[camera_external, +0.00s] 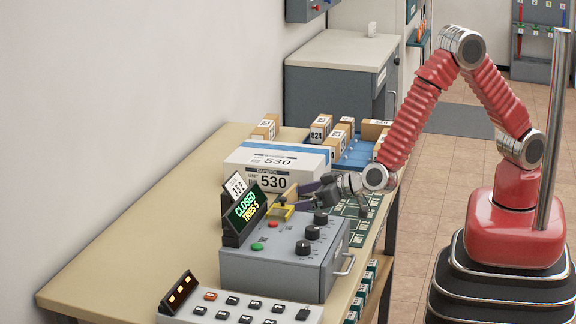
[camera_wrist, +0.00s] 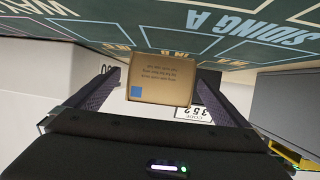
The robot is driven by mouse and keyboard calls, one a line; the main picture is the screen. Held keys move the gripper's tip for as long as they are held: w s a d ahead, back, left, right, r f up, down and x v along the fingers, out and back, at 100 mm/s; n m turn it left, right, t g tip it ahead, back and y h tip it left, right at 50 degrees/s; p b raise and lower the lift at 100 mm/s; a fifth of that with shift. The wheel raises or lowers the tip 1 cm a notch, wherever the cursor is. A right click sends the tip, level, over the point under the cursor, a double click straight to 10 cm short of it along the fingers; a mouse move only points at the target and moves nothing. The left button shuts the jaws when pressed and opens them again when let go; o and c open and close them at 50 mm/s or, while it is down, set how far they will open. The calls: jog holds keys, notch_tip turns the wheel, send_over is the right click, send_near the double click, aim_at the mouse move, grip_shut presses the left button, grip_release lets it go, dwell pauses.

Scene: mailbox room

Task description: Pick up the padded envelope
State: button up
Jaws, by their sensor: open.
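A tan, flat-faced item with upside-down printed lines and a blue square (camera_wrist: 160,80) shows in the wrist view, between and beyond my fingers; I take it for the padded envelope. My gripper (camera_wrist: 160,95) is open around the line to it, one dark finger at each side. I cannot tell whether either finger touches it. In the external view my gripper (camera_external: 304,190) reaches left over the grey control box, in front of the white carton. A small tan patch (camera_external: 286,196) shows between its fingers there; most of it is hidden.
The control box (camera_external: 270,271) has knobs, a yellow bracket (camera_external: 282,211) and a display reading CLOSED (camera_external: 245,207). A white 530 carton (camera_external: 242,162) stands behind it. Small brown parcels (camera_external: 321,128) stand farther back. The table's left side (camera_external: 130,240) is clear.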

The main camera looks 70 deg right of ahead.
jog(key=x, duration=0.5)
jog(key=shift+a, duration=0.1)
dwell(0.4)
jog(key=c, duration=1.2)
jog(key=shift+o, duration=0.2)
jog(key=shift+r, duration=0.15)
notch_tip(320, 180, up, 10)
dwell(0.3)
